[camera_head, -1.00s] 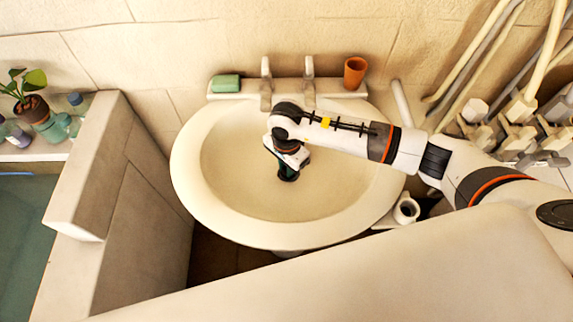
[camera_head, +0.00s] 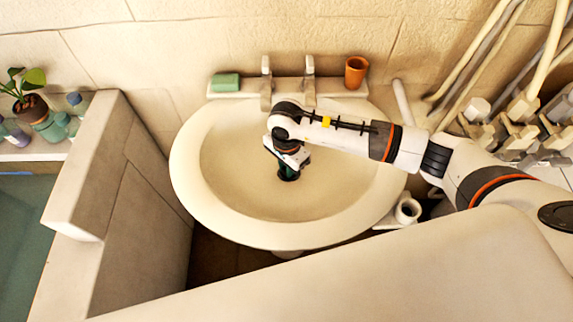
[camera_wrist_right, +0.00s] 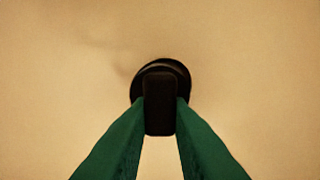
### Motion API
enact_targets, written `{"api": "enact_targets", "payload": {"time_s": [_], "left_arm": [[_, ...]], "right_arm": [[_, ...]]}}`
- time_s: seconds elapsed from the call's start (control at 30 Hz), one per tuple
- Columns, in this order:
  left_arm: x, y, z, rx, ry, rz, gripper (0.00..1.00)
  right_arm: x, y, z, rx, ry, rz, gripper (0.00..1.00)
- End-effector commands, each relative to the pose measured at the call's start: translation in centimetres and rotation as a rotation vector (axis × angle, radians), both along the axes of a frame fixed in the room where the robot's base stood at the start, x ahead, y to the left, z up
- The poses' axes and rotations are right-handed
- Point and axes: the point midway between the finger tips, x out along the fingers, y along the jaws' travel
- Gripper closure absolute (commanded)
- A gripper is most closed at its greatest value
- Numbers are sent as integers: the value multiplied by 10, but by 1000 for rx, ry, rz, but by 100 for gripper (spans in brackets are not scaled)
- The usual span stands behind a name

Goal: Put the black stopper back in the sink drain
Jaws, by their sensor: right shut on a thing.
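The white oval sink (camera_head: 225,205) stands against the wall. My right gripper (camera_head: 288,175) reaches down into the middle of its bowl. In the right wrist view its two green fingers (camera_wrist_right: 160,118) are shut on the upright tab of the black stopper (camera_wrist_right: 160,100). The stopper's round black base shows behind the tab, against the cream bowl. The drain is hidden under the stopper and gripper, so I cannot tell whether the stopper sits in it or just above it. My left gripper is not in view.
Two taps (camera_head: 266,82) stand at the sink's back edge, with a green soap bar (camera_head: 226,83) to the left and an orange-brown cup (camera_head: 355,73) to the right. A low wall (camera_head: 115,190) is at left. Several pale poles (camera_head: 480,50) lean at right.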

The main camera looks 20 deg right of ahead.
Motion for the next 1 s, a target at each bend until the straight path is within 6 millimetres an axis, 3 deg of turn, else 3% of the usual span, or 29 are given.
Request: {"api": "enact_targets", "payload": {"time_s": [0.5, 0.53, 0.57, 0.83, 1.0], "left_arm": [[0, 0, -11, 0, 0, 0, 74], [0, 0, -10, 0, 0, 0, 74], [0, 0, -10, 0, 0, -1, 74], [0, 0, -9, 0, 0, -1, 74], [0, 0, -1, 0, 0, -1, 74]], "right_arm": [[0, 0, -11, 0, 0, -1, 100], [0, 0, -10, 0, 0, -1, 78], [0, 0, -10, 0, 0, -1, 74], [0, 0, -9, 0, 0, -1, 74], [0, 0, 3, 0, -1, 0, 74]]}}
